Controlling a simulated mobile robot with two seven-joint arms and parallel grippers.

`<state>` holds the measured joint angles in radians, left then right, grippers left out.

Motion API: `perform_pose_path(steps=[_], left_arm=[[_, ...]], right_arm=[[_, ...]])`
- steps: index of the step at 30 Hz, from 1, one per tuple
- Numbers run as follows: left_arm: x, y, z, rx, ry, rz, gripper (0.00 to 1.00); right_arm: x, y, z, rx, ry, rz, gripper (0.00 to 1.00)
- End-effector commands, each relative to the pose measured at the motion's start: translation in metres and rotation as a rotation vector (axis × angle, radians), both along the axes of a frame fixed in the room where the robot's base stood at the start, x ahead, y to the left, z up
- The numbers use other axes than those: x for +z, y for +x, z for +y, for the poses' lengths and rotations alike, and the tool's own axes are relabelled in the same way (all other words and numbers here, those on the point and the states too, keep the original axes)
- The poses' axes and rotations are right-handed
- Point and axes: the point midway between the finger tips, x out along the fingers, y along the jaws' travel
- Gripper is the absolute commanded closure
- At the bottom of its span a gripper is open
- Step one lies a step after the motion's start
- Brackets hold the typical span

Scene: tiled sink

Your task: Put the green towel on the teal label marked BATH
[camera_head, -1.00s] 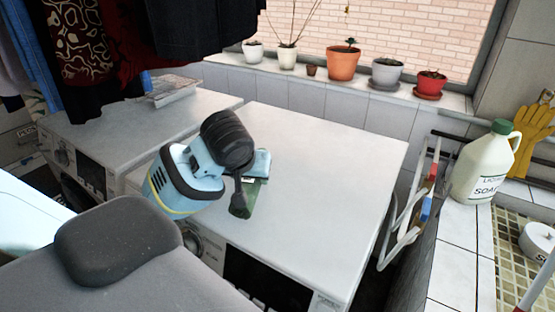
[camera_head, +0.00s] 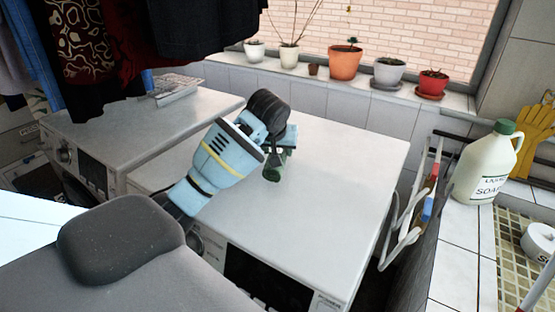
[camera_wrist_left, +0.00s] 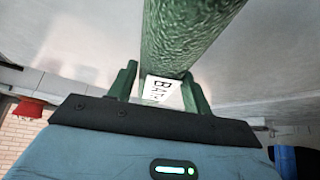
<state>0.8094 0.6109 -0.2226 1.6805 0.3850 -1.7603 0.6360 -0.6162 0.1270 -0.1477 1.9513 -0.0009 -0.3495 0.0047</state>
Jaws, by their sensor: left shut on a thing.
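My left gripper (camera_head: 277,165) is over the top of the right-hand white washing machine (camera_head: 340,165). It is shut on the green towel (camera_wrist_left: 185,35), a rolled, textured bundle in the left wrist view. In the head view my gripper hides most of the towel; only a little green shows. A white patch with dark letters that look like BATH (camera_wrist_left: 160,92) shows between the fingers. I cannot tell whether it is on the towel or below it. A small teal patch (camera_head: 291,135) shows beside my gripper. My right gripper is not in view.
Another washing machine (camera_head: 120,140) stands left, under hanging clothes (camera_head: 110,45). Potted plants (camera_head: 344,62) line the window sill. A soap jug (camera_head: 486,165) and yellow gloves (camera_head: 533,140) are at right. The machine top right of my gripper is clear.

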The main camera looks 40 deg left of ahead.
Motion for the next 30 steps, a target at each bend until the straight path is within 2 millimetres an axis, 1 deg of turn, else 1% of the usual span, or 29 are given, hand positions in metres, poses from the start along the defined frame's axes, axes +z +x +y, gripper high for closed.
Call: perform_pose_path(steps=[4, 9, 11, 23, 24, 28, 30], left_arm=[[-0.008, 0.000, 0.000, -0.001, 0.000, 0.000, 0.74], [-0.029, -0.001, 0.000, -0.001, 0.001, 0.002, 0.74], [-0.034, -0.001, 0.000, -0.001, 0.001, -0.001, 0.74], [-0.038, 0.000, 0.000, -0.001, -0.001, 0.000, 0.74], [-0.038, 0.000, 0.000, -0.001, -0.001, 0.000, 0.45], [-0.038, 0.000, 0.000, -0.001, -0.001, 0.000, 0.28], [-0.038, 0.000, 0.000, -0.001, -0.001, 0.000, 0.28]], right_arm=[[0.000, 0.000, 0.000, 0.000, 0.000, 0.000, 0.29], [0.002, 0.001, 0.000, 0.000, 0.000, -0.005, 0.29], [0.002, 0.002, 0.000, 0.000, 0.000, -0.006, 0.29], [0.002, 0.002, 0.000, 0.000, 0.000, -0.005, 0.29], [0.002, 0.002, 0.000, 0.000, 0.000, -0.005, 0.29], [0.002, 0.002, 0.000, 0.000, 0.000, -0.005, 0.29], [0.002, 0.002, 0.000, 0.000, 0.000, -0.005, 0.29]])
